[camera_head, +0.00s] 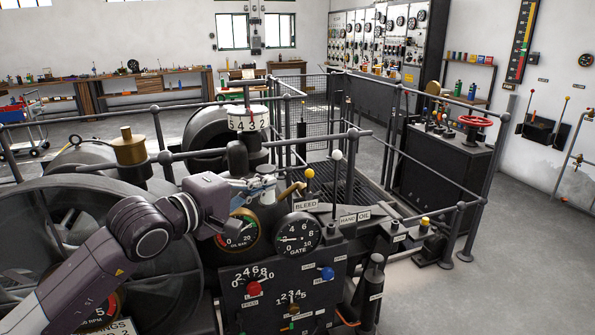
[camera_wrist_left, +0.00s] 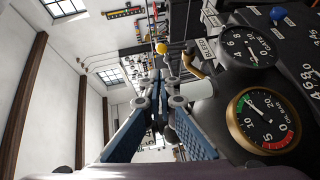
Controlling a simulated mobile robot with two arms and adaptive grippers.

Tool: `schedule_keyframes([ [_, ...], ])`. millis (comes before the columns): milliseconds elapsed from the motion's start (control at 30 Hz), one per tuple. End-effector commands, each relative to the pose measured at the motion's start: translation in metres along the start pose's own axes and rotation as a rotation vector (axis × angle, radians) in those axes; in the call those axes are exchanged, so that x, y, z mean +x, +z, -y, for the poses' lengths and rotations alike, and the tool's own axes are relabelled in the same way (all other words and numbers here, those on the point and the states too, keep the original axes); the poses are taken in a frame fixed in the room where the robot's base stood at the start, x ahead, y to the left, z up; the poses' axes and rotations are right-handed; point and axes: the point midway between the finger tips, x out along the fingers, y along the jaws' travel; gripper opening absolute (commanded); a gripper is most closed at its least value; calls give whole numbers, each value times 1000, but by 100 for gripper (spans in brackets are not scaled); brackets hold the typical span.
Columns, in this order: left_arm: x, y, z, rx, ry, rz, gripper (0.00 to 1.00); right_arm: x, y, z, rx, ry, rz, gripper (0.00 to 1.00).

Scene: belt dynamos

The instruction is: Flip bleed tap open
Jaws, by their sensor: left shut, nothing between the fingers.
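The bleed tap's yellow ball knob (camera_head: 309,173) stands on a thin upright stem, just behind the BLEED plate (camera_head: 305,205). A bent brass pipe (camera_head: 291,190) rises beside it. In the left wrist view, the yellow knob (camera_wrist_left: 161,48) is beyond the fingertips, with the brass pipe (camera_wrist_left: 196,66) and BLEED plate (camera_wrist_left: 208,48) to its right. My left gripper (camera_head: 270,182) is shut and empty, left of the knob and the pipe in the head view. It also shows in the left wrist view (camera_wrist_left: 160,80). I cannot tell whether the fingertips touch anything. My right gripper is out of view.
A GATE gauge (camera_head: 297,233) and an oil gauge (camera_head: 237,233) sit below my left gripper. A white-knobbed lever (camera_head: 337,156) stands to the right. A guard rail (camera_head: 272,143) passes behind the gripper. Open floor (camera_head: 510,240) lies at the right.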

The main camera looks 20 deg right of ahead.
Motion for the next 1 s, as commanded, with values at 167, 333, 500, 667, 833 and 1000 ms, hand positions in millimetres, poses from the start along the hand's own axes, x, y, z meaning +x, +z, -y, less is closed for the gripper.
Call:
schedule_keyframes([
  [167,14,0,-3,-2,0,1,0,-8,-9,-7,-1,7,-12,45],
  [333,40,0,-4,-3,0,-1,0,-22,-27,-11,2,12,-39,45],
  [500,66,0,-4,-3,0,-4,0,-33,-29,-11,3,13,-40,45],
  [667,84,0,-4,-2,2,-5,0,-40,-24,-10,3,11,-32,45],
  [833,94,0,-3,-1,2,-6,0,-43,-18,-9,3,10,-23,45],
  [1000,97,0,-2,-1,2,-7,0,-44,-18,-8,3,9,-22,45],
])
